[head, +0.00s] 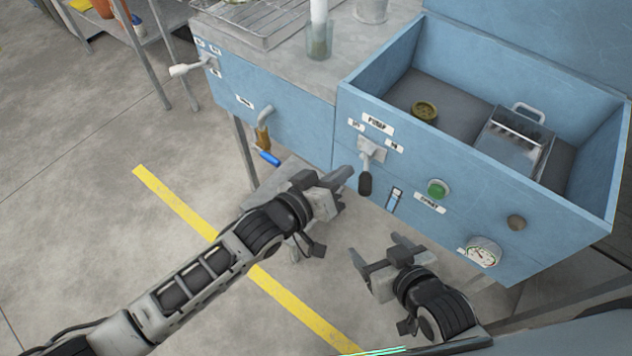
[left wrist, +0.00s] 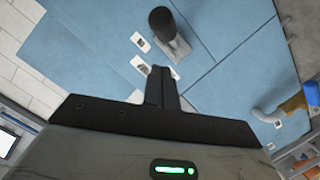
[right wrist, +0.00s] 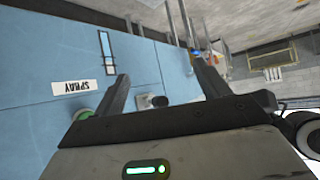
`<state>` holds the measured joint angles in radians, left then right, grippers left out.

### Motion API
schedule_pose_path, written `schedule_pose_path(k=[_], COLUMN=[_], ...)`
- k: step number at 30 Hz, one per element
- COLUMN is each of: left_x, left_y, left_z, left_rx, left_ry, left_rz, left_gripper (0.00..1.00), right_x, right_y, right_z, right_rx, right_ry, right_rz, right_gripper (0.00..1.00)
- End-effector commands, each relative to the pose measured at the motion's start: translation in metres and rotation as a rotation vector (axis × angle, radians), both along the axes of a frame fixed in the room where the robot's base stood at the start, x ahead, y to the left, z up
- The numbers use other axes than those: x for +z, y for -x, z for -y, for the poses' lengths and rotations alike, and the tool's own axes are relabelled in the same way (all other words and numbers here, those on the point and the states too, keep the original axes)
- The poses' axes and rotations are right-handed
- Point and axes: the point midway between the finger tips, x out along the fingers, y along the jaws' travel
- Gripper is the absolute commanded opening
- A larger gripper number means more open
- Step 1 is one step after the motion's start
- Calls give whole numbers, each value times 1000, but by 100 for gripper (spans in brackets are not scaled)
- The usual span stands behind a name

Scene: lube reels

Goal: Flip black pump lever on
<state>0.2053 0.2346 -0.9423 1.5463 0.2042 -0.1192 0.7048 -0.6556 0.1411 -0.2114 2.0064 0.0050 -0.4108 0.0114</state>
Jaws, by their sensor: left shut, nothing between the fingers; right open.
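The pump lever has a black handle (head: 365,183) and a pale metal mount on the blue panel under the PUMP label (head: 377,124). Its handle hangs down in the head view. In the left wrist view the black handle (left wrist: 163,20) lies just beyond my fingertips, apart from them. The lever (right wrist: 150,101) also shows in the right wrist view, partly behind my fingers. My left gripper (head: 340,190) is shut and empty, just left of and below the handle. My right gripper (head: 378,250) is open and empty, lower and in front of the panel.
A green button (head: 437,188), SPRAY label (head: 429,203), sight gauge (head: 394,199) and dial (head: 483,252) lie right of the lever. A blue-handled tap (head: 264,145) projects on the left. Floor in front is clear.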

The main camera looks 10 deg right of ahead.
Motion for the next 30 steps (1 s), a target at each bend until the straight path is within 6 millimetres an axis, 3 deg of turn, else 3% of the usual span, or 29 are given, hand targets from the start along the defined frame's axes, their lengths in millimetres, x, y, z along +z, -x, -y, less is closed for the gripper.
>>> schedule_pose_path(k=[1, 2, 4, 9, 15, 21, 30], left_x=[18, 24, 18, 26, 33, 36, 37], left_y=[-2, -3, 11, 46, 73, 84, 84], left_z=[-6, -10, -17, -36, -51, -56, -56], left_rx=[2, 2, 1, 2, 2, 1, 2], left_ry=[-2, -3, 0, 0, 0, 0, 0], left_rz=[2, 2, -5, -3, -1, 0, 2], left_gripper=[0, 0, 0, 0, 0, 0, 0], right_x=[12, 11, 1, 1, 0, 0, 2], right_y=[2, 3, 4, 3, 3, 3, 2], right_z=[2, 5, 8, 7, 6, 6, 5], right_rx=[-5, -11, -16, -13, -13, -12, -12], right_ry=[5, 10, 14, 12, 11, 10, 8], right_rz=[-7, -12, -18, -16, -15, -16, -12], right_gripper=[74, 74, 74, 74, 74, 74, 74])
